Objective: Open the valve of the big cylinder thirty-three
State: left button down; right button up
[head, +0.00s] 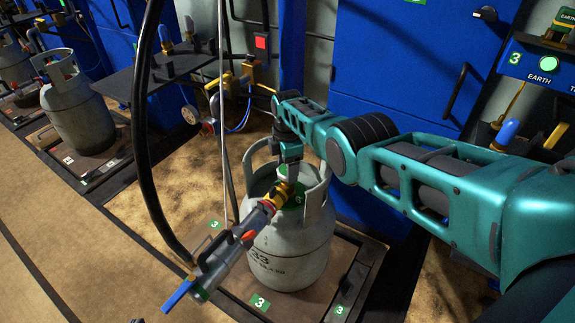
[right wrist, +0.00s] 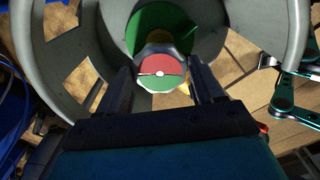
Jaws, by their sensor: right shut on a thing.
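The big grey cylinder thirty-three (head: 288,255) stands upright on a platform, with "33" on its side and an open collar around its top. My right gripper (head: 289,165) reaches down into the collar from above and is shut on the valve knob. In the right wrist view the knob (right wrist: 160,72), half red and half green, sits between the two dark fingers (right wrist: 163,88). In the head view the gripper largely hides the knob. A filling head (head: 232,245) with orange parts and a blue lever is at the brass valve outlet.
A black hose (head: 141,130) hangs at the left of the cylinder. The platform (head: 350,262) bears green "3" labels. A blue cabinet (head: 395,70) stands behind. Another grey cylinder (head: 78,115) stands on a scale at the left. The brown floor at the front left is clear.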

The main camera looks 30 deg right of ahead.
jog(key=n, duration=0.4)
jog(key=shift+n, duration=1.8)
jog(key=o, duration=1)
jog(key=shift+o, duration=0.2)
jog(key=shift+r+p, duration=0.4)
jog(key=shift+r, duration=0.15)
notch_tip(320, 180, up, 12)
jog(key=p, duration=0.7)
jog(key=shift+p, duration=0.3)
